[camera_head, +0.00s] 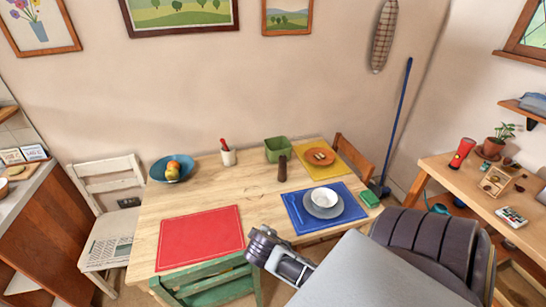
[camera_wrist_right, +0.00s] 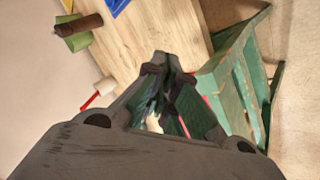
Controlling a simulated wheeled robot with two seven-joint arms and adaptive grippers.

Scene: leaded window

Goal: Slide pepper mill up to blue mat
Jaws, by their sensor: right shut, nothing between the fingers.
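The dark brown pepper mill (camera_head: 282,168) stands upright on the wooden table, just behind the far left corner of the blue mat (camera_head: 347,193), with a small gap between them. In the right wrist view the mill (camera_wrist_right: 78,25) is at the upper left and a corner of the blue mat (camera_wrist_right: 117,6) is at the top edge. My right gripper (camera_head: 256,238) is shut and empty at the table's front edge, between the red and blue mats. Its fingers (camera_wrist_right: 164,66) are well apart from the mill. My left gripper is not in view.
A green box (camera_head: 277,149) stands behind the mill, and a yellow mat (camera_head: 344,162) with an orange plate is to its right. A bowl and plate (camera_head: 323,205) sit on the blue mat. A red mat (camera_head: 200,237) lies front left. The table's middle is clear.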

